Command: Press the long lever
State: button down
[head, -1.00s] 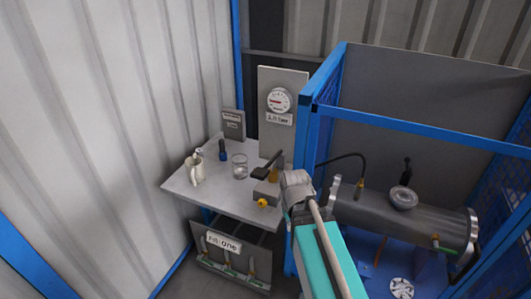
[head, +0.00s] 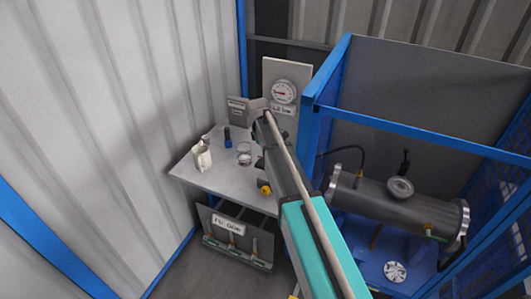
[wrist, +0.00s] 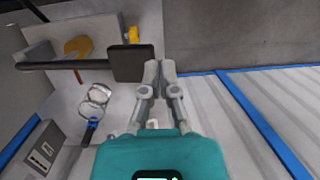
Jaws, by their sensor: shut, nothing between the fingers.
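The long lever shows in the wrist view as a thin dark bar with a square black pad (wrist: 132,63) at its right end. It reaches over a grey block (wrist: 68,48) with an orange-brown part. My gripper (wrist: 160,66) has its two grey fingers together and empty. The fingertips show just right of the pad; I cannot tell whether they touch it. In the head view my arm covers most of the lever, and my gripper cannot be made out.
A gauge panel (head: 284,75) rises behind. A blue-framed cage with a flanged shell (head: 375,197) stands right.

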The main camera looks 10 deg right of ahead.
jog(key=w+d+r+y+p, duration=0.1)
jog(key=w+r+y+p, duration=0.2)
jog(key=w+r+p, duration=0.3)
jog(key=shift+w+d+r, duration=0.4)
jog(key=shift+w+r, duration=0.05)
jog(key=shift+w, duration=0.2)
jog(key=shift+f, duration=0.1)
jog(key=b+x, duration=1.3)
jog(key=shift+s+f+b, duration=0.1)
jog(key=shift+f+b, duration=0.25)
jog(key=shift+f, duration=0.05)
dwell(0.4)
jog(key=shift+a, duration=0.1)
